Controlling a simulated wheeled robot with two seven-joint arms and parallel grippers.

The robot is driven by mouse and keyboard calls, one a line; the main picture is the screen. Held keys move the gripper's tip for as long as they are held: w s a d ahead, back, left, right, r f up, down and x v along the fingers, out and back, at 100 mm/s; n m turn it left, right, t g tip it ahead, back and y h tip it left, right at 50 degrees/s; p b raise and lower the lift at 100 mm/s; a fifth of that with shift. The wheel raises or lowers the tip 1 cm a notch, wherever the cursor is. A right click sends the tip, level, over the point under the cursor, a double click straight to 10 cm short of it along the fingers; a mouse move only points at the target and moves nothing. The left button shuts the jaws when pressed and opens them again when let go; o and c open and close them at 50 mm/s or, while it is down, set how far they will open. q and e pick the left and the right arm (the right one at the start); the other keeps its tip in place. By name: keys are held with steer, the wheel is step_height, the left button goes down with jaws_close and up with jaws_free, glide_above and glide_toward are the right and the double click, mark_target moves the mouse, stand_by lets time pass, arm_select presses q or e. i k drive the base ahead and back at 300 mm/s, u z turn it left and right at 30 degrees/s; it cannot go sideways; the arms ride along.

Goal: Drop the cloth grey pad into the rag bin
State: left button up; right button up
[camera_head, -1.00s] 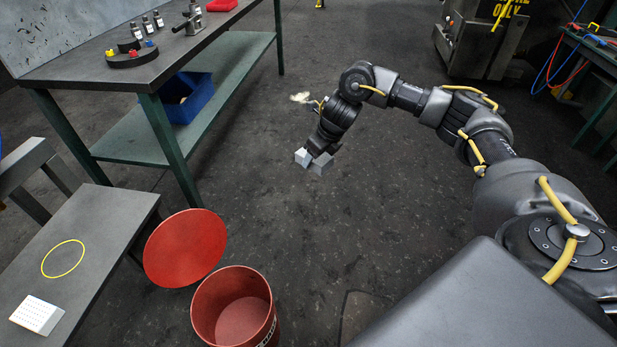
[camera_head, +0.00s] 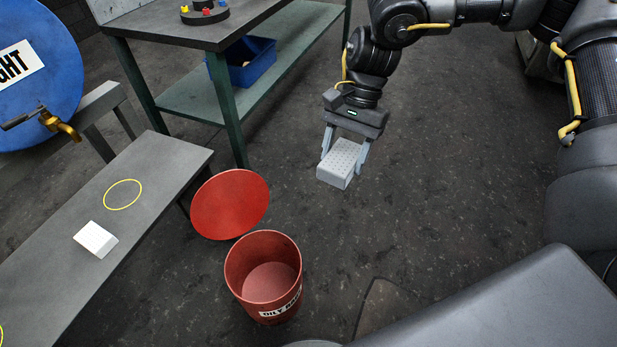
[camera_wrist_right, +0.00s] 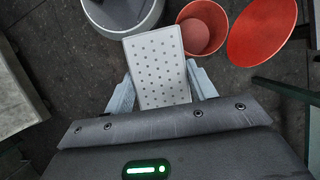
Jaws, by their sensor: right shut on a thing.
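My right gripper (camera_head: 345,150) is shut on a light grey pad (camera_head: 341,161) with a dotted face. It holds the pad in the air, up and to the right of the rag bin in the head view. The pad (camera_wrist_right: 157,68) also shows between the fingers in the right wrist view. The red rag bin (camera_head: 263,243) stands open and looks empty, with lettering on its front. Its round red lid (camera_head: 230,204) is tilted open behind it. The bin (camera_wrist_right: 205,14) shows beyond the pad in the right wrist view. My left gripper is not in view.
A grey bench (camera_head: 70,230) at left carries a white block (camera_head: 95,239) and yellow ring markings. A green-legged table (camera_head: 215,28) with a blue crate (camera_head: 246,62) on its lower shelf stands behind. The floor between bin and gripper is clear.

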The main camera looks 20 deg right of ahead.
mark_target(276, 288)
steer(key=u, duration=1.3)
steer(key=k, duration=0.95)
steer(key=u, duration=0.3)
